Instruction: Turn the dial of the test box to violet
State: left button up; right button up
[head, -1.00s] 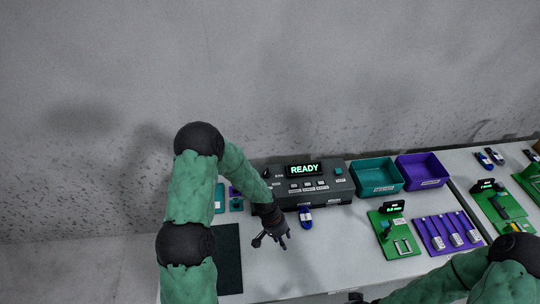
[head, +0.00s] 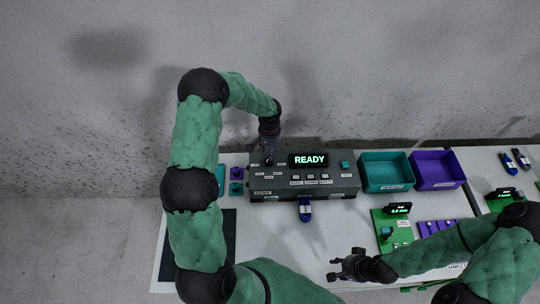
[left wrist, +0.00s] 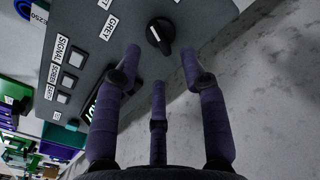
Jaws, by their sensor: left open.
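The test box (head: 325,188) is dark grey and stands at the back of the table, its screen (head: 309,160) reading READY. Its dial (left wrist: 160,37) is a black round knob with a white pointer mark; a GREY label lies beside it in the left wrist view. In the head view my left gripper (head: 268,155) is over the box's left end and covers the dial. In the left wrist view my left gripper (left wrist: 160,65) is open, its fingers spread short of the knob, with no contact visible. My right gripper (head: 338,268) is open and empty above the table's front.
A blue-and-white connector (head: 305,209) lies in front of the box. Teal (head: 386,185) and violet (head: 436,182) bins stand to its right. A green board (head: 390,240) lies in front of them. A dark mat (head: 228,262) is at the front left.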

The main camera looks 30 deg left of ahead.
pick_arm(q)
jog(key=shift+f, duration=2.3)
grip_shut()
